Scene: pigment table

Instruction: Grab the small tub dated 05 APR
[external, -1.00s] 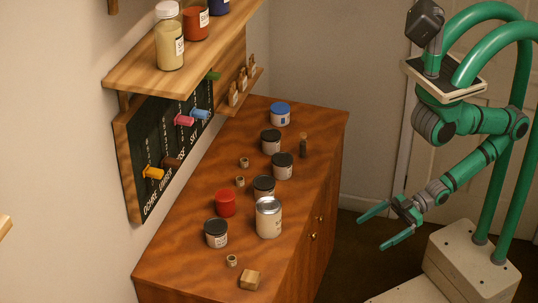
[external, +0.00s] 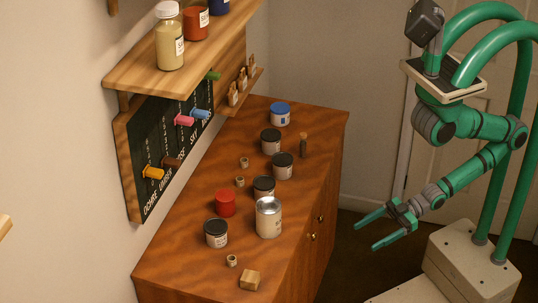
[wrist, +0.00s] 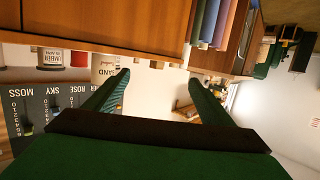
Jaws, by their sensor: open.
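Several small dark-lidded tubs stand on the wooden cabinet top (external: 190,268) in the external view. One tub (external: 216,234) is near the front left, one tub (external: 264,187) is in the middle behind the large tin, one tub (external: 282,166) is to the right, and one tub (external: 271,141) is farther back. Their label dates are too small to read, so I cannot tell which says 05 APR. My gripper (external: 366,233) is open and empty, in the air to the right of the cabinet and apart from it. Its green fingers (wrist: 157,85) also show in the wrist view.
A shelf with jars (external: 170,40) overhangs the back edge above a pegged board (external: 150,135).

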